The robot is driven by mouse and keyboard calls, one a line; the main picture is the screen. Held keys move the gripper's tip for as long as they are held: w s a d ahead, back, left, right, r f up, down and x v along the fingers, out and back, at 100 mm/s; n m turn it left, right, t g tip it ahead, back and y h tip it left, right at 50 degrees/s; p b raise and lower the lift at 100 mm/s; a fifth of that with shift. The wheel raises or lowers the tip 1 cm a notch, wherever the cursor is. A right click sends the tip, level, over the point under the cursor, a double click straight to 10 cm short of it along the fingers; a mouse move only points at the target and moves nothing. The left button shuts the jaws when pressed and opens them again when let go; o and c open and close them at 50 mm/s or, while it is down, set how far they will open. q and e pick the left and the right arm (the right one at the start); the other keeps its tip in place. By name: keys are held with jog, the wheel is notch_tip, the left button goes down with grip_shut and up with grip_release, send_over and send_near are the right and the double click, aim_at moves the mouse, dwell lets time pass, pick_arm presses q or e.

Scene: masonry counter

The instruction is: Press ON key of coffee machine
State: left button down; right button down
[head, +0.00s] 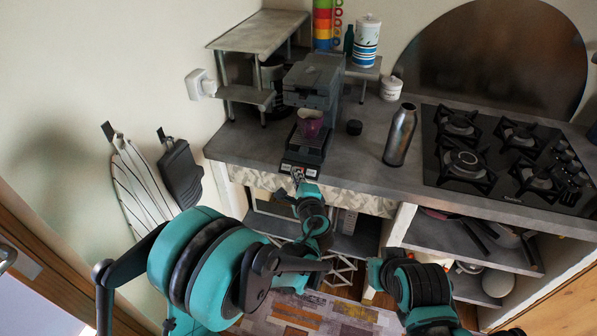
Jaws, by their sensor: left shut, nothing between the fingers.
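The coffee machine (314,82) is a dark grey box near the left end of the counter. A purple cup (310,123) stands on it below its head. Its low front panel (301,168) has small buttons with red and white marks, too small to read. My left gripper (297,174) is shut and empty, with its tips at the left part of this front panel. I cannot tell whether the tips touch a key. My right arm shows at the bottom, but its gripper is not in view.
A gas hob (505,155) fills the right of the counter. A metal rack (258,40) stands at the back left. Open shelves (465,245) lie below the counter.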

pick_arm(q)
jog(key=shift+r, duration=0.1)
dwell(0.3)
jog(key=shift+s+r, duration=0.2)
jog(key=shift+r, duration=0.05)
jog(key=s+a+r+p, duration=0.1)
jog(key=s+r+p, duration=0.2)
jog(key=r, duration=0.1)
jog(key=shift+s+a+r+p, duration=0.15)
jog(key=shift+s+r+p, duration=0.15)
jog(key=shift+s, duration=0.05)
jog(key=shift+a, duration=0.1)
dwell(0.5)
jog(key=s+a+r+n+g+y, duration=0.1)
jog(key=s+a+n+g, duration=0.25)
jog(key=a+n, duration=0.45)
jog(key=s+a+n+g+h, duration=0.1)
jog(key=s+a+n, duration=0.2)
jog(key=s, duration=0.4)
jog(key=s+a+f+n+g+h, duration=0.1)
jog(key=s+a+n+g, duration=0.1)
jog(key=s, duration=0.5)
jog(key=s+a+f+n+g+h, duration=0.1)
jog(key=s+a+n+g+h, duration=0.1)
jog(key=s+a+n, duration=0.2)
jog(key=s+n, duration=0.2)
jog(key=s, duration=0.1)
jog(key=shift+s+n, duration=0.3)
jog(key=shift+s, duration=0.1)
